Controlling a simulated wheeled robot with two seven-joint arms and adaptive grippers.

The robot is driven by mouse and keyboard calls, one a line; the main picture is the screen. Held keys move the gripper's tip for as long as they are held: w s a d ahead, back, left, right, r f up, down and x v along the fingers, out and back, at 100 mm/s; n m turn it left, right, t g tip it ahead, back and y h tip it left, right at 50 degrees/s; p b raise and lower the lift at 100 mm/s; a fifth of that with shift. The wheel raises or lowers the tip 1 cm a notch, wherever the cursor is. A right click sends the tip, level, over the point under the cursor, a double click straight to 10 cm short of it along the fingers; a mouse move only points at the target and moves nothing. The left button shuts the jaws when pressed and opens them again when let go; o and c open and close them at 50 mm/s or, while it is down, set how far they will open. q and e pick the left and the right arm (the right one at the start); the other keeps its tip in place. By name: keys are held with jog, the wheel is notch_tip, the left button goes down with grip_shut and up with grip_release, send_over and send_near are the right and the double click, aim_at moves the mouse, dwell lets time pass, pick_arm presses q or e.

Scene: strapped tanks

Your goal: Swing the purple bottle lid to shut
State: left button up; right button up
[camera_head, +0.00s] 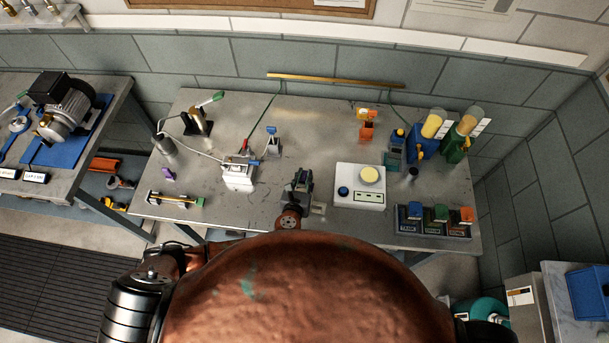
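A small purple item (168,174) lies on the left part of the workbench. It is the only purple thing I make out, and it is too small to tell whether it is the bottle or its lid, or whether any lid stands open. My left gripper (302,178) is over the front middle of the bench, well to the right of the purple item and apart from it. Its fingers are dark and small, so their opening is unclear. My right gripper is not in view.
The workbench (325,120) holds a white scale (360,186), a white box with cables (239,175), a grey canister (163,143) and blue and green dispensers at right. A tray (435,220) of small containers sits front right. The bench's back middle is fairly clear.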

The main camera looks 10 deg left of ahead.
pick_arm(q)
grip_shut()
jog(key=f+t+b, duration=0.1)
jog(key=b, duration=0.1)
jog(key=t+b, duration=0.1)
jog(key=b, duration=0.2)
jog(key=shift+s+a+f+t, duration=0.1)
jog(key=shift+s+f+t, duration=0.2)
jog(key=shift+s+f, duration=0.05)
jog(key=shift+s+r+t+b, duration=0.1)
jog(key=shift+t+b, duration=0.3)
jog(key=shift+b, duration=0.3)
jog(key=shift+r, duration=0.1)
jog(key=shift+o, duration=2.1)
grip_release()
